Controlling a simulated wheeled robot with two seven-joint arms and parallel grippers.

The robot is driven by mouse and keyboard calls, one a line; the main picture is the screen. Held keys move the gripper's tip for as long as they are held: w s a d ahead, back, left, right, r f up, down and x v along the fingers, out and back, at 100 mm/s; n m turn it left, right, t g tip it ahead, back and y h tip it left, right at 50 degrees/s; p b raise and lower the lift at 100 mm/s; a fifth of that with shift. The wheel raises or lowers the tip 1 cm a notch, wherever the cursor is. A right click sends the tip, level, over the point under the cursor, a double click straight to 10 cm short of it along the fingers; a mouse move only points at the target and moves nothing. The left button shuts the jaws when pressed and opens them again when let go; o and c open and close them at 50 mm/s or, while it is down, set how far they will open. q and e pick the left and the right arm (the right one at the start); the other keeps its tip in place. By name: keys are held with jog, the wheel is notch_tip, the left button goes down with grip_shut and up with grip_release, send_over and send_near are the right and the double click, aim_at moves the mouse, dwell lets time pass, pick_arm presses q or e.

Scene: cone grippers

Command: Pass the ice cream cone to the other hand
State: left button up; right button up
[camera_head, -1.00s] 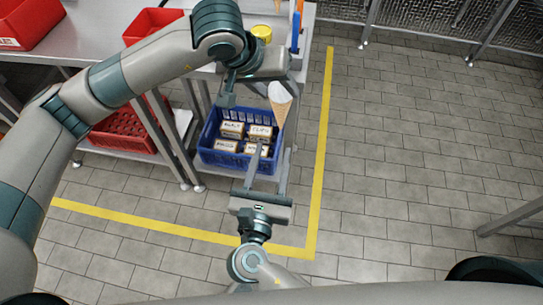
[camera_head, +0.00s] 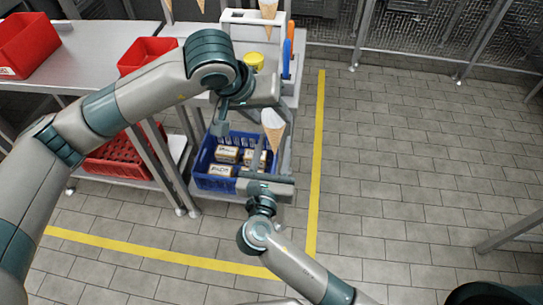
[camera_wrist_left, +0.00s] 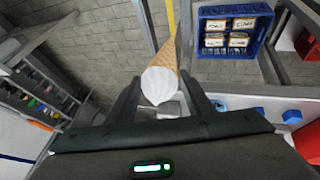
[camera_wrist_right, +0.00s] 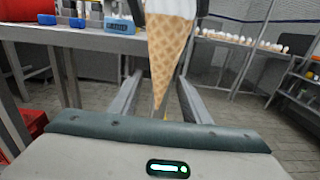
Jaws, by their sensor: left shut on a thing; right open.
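The ice cream cone (camera_head: 273,131) has white ice cream on top and a tan waffle cone pointing down. My left gripper (camera_head: 258,108) is shut on the cone near its ice cream end. In the left wrist view the cone (camera_wrist_left: 162,79) lies between the left fingers. My right gripper (camera_head: 266,152) is below the left one and open. In the right wrist view the waffle part (camera_wrist_right: 167,52) reaches down between the right fingers, its tip low in the gap. I cannot tell whether the right fingers touch it.
A blue crate (camera_head: 200,182) with several labelled boxes stands on a low shelf behind the grippers. A white holder (camera_head: 240,17) with other cones is on the counter, near a yellow-lidded tub (camera_head: 254,60). Red bins (camera_head: 146,55) are at left.

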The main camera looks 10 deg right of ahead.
jog(key=shift+w+d, duration=0.1)
jog(key=shift+w, duration=0.35)
jog(key=c, duration=0.9)
pick_arm(q)
jog(key=o, duration=0.9)
jog(key=shift+c, duration=0.2)
pick_arm(e)
jog(key=shift+o, duration=0.2)
pick_arm(q)
jog(key=shift+r, duration=0.1)
jog(key=v, duration=1.1)
jog(key=shift+a+r, duration=0.15)
jog(key=shift+r, duration=0.2)
